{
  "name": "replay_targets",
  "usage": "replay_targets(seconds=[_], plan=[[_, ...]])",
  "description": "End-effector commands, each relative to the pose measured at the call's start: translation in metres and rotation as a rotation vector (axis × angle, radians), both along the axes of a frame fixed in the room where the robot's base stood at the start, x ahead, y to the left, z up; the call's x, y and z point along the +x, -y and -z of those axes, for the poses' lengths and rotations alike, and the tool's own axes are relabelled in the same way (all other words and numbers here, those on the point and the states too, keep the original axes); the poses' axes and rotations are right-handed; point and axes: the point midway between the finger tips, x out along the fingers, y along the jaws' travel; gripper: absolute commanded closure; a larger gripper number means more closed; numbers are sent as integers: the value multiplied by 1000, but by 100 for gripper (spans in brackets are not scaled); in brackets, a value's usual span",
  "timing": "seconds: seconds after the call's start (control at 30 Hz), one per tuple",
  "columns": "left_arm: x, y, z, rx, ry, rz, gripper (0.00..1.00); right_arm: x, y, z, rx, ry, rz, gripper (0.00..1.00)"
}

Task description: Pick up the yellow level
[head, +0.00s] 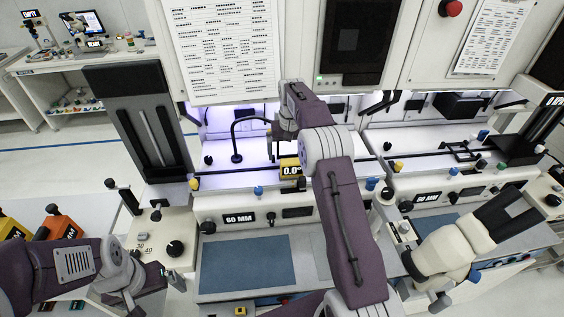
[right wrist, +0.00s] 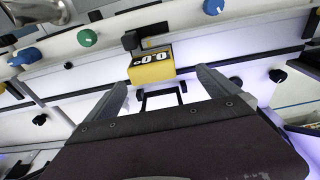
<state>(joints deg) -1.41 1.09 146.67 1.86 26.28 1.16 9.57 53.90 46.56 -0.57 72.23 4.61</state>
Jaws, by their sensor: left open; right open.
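The yellow level (head: 289,167) is a small yellow block with a black "0.0°" marking, at the rail of the middle lit machine. In the right wrist view the level (right wrist: 152,68) shows just beyond and between the tips of my right gripper (right wrist: 162,82), whose two fingers are spread with nothing between them. In the head view my right gripper (head: 279,150) is at the machine's opening, just above and left of the level, partly hidden by its own arm. My left gripper (head: 144,292) is open and empty at the lower left, far from the level.
A black gooseneck (head: 236,140) stands left of the level. Coloured knobs line the rail, including a blue knob (head: 259,191). A microscope-like eyepiece unit (head: 445,255) stands at right. The blue mat (head: 247,262) in front is mostly bare. Orange boxes (head: 63,228) stand at far left.

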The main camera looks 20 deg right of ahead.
Motion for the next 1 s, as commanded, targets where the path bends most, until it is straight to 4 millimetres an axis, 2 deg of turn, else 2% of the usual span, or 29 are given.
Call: replay_targets(seconds=[0.03, 0.17, 0.4, 0.53, 0.63, 0.73, 0.83, 1.0], plan=[[0, 0, -6, 0, 0, 0, 0, -2, 4, 2, 2, -13, 7, 0], [0, 0, -5, 0, -1, 0, 0, -2, 5, 5, 2, -10, 10, 0], [0, 0, -15, 0, 0, 0, 0, 2, 6, 37, 2, -11, 9, 0], [0, 0, -16, 0, 0, 0, 0, 3, 6, 41, 1, -8, 9, 0], [0, 0, -28, 0, -1, 0, 0, 4, 8, 51, 2, -12, 9, 0], [0, 0, -41, 0, 0, 0, 0, 7, 10, 70, 2, -13, 9, 0], [0, 0, -43, 0, 0, 0, 0, 9, 10, 85, 1, -9, 9, 0], [0, 0, -42, 0, 0, 0, 0, 10, 11, 92, 1, -7, 9, 0]])
